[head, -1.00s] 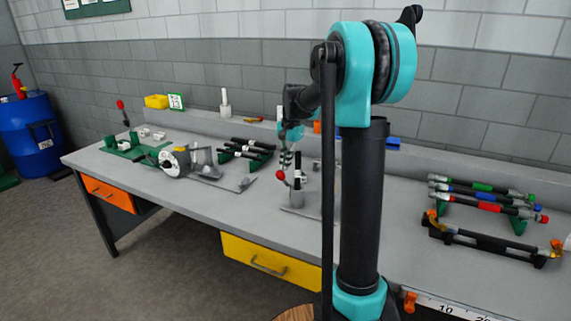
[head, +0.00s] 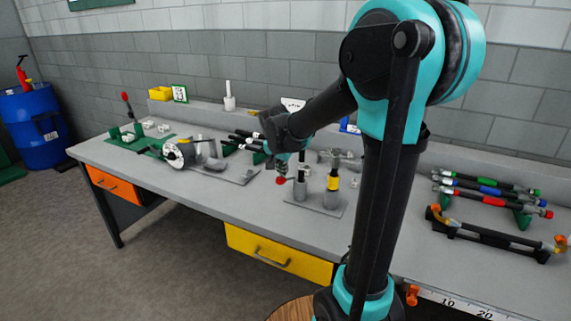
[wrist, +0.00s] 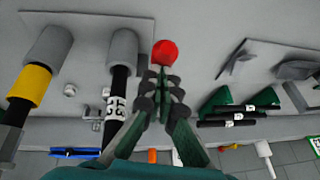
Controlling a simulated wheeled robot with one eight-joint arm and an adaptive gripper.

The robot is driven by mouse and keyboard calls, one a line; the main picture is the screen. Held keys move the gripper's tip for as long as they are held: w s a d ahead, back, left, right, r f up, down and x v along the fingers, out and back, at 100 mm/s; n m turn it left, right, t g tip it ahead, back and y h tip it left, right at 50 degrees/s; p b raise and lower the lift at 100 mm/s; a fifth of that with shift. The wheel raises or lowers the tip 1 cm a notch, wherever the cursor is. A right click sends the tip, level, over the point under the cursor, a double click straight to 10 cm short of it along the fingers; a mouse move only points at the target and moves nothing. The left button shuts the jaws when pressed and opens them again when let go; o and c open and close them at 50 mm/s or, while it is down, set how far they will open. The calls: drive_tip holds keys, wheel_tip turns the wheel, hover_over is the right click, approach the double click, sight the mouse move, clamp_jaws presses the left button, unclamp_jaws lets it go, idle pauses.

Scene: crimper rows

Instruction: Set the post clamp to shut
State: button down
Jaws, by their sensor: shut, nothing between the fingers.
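A grey base plate (head: 322,209) on the bench carries two upright posts in grey sockets. I take this for the post clamp. A red ball knob (head: 281,181) sits left of the labelled post; its lever is hidden. My gripper (head: 284,168) is shut and empty, pointing down at the knob. In the wrist view the knob (wrist: 164,52) lies just beyond the fingertips (wrist: 161,84); I cannot tell whether they touch.
A round-dial device (head: 180,154) and black rods on green holders (head: 243,143) stand to the left. A rack of coloured rods (head: 490,193) stands at the right. The bench front above the yellow drawer (head: 277,256) is clear.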

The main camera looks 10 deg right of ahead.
sight(280, 182)
drive_tip(key=shift+s+a+f+t+h, duration=0.25)
drive_tip(key=shift+s+f+t+h, duration=0.1)
drive_tip(key=shift+f+t, duration=0.15)
drive_tip(key=shift+s+a+f+t+h, duration=0.3)
drive_tip(key=shift+f+t, duration=0.1)
drive_tip(key=shift+f, duration=0.1)
drive_tip(key=shift+s+a+f, duration=0.1)
drive_tip(key=shift+s+f, duration=0.2)
drive_tip(key=shift+f, duration=0.4)
